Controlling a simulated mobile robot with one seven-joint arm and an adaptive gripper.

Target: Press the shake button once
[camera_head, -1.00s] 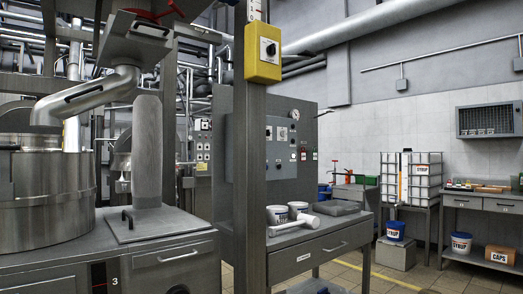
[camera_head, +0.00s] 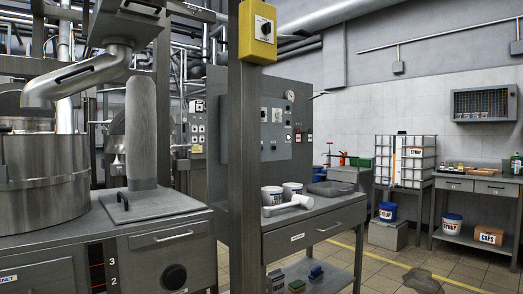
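No button that I can read as the shake button is in view. A yellow box (camera_head: 257,32) with a black rotary switch hangs on the grey post in the middle. Behind the post, a grey upright panel (camera_head: 302,110) carries small switches, coloured buttons and a round gauge, too small to read. At lower left, the front of the mixer cabinet (camera_head: 140,258) has a black round knob (camera_head: 174,277) and a level strip marked 3 and 2. My gripper is not in view.
A steel vessel (camera_head: 45,170) stands at left, with a grey upright column (camera_head: 141,130) beside it. A bench (camera_head: 325,222) holds white tubs and a white-handled tool. Syrup tubs and a caps box (camera_head: 489,236) are at right.

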